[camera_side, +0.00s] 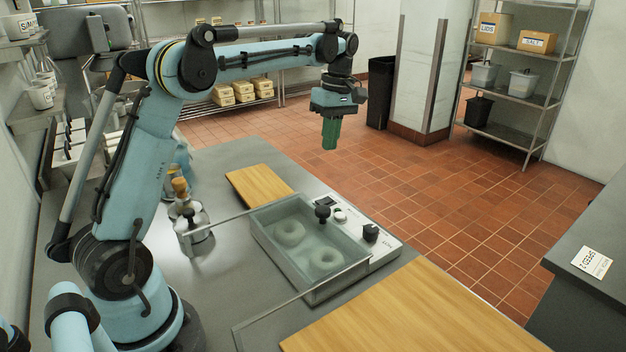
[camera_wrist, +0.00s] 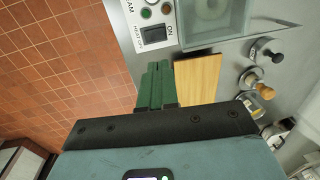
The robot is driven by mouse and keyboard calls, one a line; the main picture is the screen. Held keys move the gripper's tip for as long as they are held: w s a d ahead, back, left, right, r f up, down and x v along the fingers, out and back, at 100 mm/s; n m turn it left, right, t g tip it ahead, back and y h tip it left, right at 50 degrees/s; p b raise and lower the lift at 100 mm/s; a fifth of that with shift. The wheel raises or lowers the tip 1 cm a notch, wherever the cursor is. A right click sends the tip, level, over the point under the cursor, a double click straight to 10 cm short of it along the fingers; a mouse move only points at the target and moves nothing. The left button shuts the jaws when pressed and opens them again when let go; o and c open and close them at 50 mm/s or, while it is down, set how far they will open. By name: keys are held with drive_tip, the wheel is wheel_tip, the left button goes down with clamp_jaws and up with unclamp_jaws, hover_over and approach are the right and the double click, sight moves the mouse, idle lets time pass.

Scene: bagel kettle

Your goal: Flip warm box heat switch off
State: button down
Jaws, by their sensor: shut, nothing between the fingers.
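The warm box (camera_side: 255,232) is a grey box with a clear top on the steel counter. The black heat switch (camera_side: 325,201) is near the panel's far end. In the wrist view, the switch (camera_wrist: 154,34) sits beside ON and HEAT lettering, but I cannot tell which way it is tipped. My gripper (camera_side: 330,147) is shut and empty, pointing down above and beyond the panel's far end. Its green fingers also show in the wrist view (camera_wrist: 156,88), below the switch.
A small wooden board (camera_side: 258,184) lies beyond the box and a large one (camera_side: 410,315) lies in front. A black knob (camera_side: 371,232) stands up from the panel. The air around my gripper is clear.

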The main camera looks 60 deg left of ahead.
sight(322, 202)
drive_tip(key=f, duration=0.4)
drive_tip(key=s+f, duration=0.1)
drive_tip(key=f, duration=0.8)
drive_tip(key=shift+s+f, duration=0.25)
drive_tip(key=shift+s, duration=0.15)
drive_tip(key=shift+f, duration=0.1)
drive_tip(key=shift+w, duration=0.75)
drive_tip(key=shift+r, duration=0.2)
